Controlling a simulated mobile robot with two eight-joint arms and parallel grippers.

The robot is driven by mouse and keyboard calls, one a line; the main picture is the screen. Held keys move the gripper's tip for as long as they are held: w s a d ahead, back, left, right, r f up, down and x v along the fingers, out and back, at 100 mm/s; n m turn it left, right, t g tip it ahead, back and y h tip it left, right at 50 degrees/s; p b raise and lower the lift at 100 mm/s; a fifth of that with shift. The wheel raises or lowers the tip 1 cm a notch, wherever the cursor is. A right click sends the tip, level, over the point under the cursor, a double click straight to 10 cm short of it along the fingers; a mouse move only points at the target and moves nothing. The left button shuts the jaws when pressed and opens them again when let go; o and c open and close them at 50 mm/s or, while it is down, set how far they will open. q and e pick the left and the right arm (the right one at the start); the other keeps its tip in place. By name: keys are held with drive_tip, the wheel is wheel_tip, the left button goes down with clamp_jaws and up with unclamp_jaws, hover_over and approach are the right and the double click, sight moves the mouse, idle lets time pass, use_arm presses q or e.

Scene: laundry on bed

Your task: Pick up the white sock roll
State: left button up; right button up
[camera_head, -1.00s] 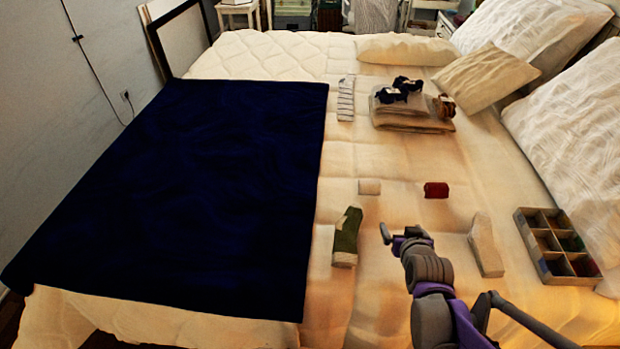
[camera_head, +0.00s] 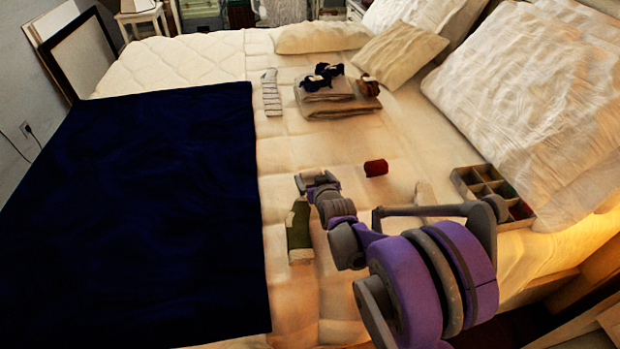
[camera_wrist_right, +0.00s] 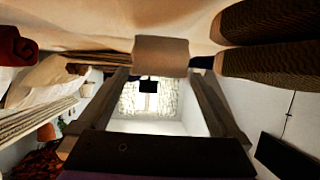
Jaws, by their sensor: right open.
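The white sock roll (camera_wrist_right: 160,54) shows pale beige in the right wrist view, at the top centre, lying on the bed. My right gripper (camera_wrist_right: 161,80) is open, with its two fingers spread on either side below the roll. The roll sits at the far end of the gap between the fingertips, and I cannot tell whether they touch it. In the head view my right gripper (camera_head: 315,182) reaches over the bed and largely hides the roll. My left gripper is not in view.
A red roll (camera_head: 376,168) lies to the right of the gripper, and a green folded sock (camera_head: 299,230) lies close in front. A divided box (camera_head: 464,186) stands near the pillows. Folded cloths (camera_head: 336,103) lie farther back. A dark blue blanket (camera_head: 140,220) covers the left side.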

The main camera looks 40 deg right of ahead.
sight(311, 174)
drive_tip(key=x, duration=0.3)
drive_tip(key=shift+w+d+f+b, duration=0.2)
drive_tip(key=shift+w+f+b, duration=0.05)
drive_tip(key=shift+w+b, duration=0.1)
drive_tip(key=shift+s, duration=0.1)
drive_tip(key=c, duration=1.1)
